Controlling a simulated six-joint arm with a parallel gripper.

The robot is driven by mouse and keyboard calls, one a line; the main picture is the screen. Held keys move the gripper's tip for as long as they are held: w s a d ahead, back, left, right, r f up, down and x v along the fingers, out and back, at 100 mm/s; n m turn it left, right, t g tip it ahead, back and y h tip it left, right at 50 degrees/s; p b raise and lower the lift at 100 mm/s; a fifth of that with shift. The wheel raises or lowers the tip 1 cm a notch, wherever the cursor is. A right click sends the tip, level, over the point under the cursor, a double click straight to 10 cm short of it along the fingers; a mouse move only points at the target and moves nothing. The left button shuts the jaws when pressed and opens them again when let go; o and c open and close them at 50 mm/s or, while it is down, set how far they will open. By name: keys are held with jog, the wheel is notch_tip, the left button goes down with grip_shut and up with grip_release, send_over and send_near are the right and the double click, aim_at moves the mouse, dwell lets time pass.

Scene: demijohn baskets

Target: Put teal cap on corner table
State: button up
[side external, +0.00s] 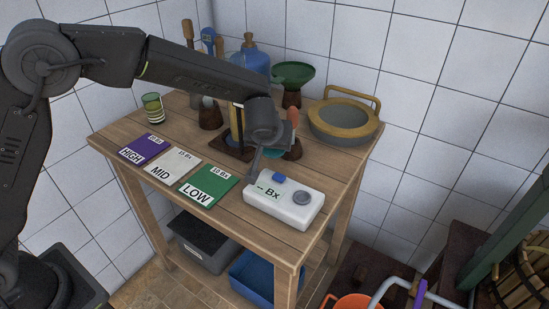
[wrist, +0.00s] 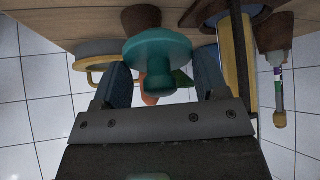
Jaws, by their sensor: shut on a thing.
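A teal cap (wrist: 158,52) with a wide round disc and a narrower stem sits between the two fingers of my gripper (wrist: 161,70) in the wrist view. My gripper is shut on it. In the side view my gripper (side external: 260,153) is over the wooden table (side external: 238,228), behind the white meter, and only a sliver of teal shows beside it. The table stands against the tiled walls where they meet. My wrist hides most of the cap in the side view, and I cannot tell its height above the tabletop.
A white meter (side external: 285,203) and purple, white and green cards (side external: 207,187) lie along the front. A green funnel (side external: 293,74), blue demijohn (side external: 257,62), striped glass (side external: 153,108) and yellow-rimmed basin (side external: 345,120) stand behind. Bare wood shows at the table's front.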

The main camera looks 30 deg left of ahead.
aim_at(274, 153)
jog(key=f, duration=0.2)
jog(key=w+f, duration=0.1)
jog(key=f, duration=0.3)
jog(key=shift+w+a, duration=0.35)
jog(key=shift+a, duration=0.05)
jog(key=shift+r+g, duration=0.1)
jog(key=shift+g, duration=0.3)
jog(key=shift+w+g+h, duration=0.2)
jog(key=shift+g+h, duration=0.5)
jog(key=shift+g, duration=0.4)
jog(key=shift+f, duration=0.7)
jog(key=shift+f, duration=0.15)
jog(key=o, duration=1)
jog(key=shift+c, duration=0.2)
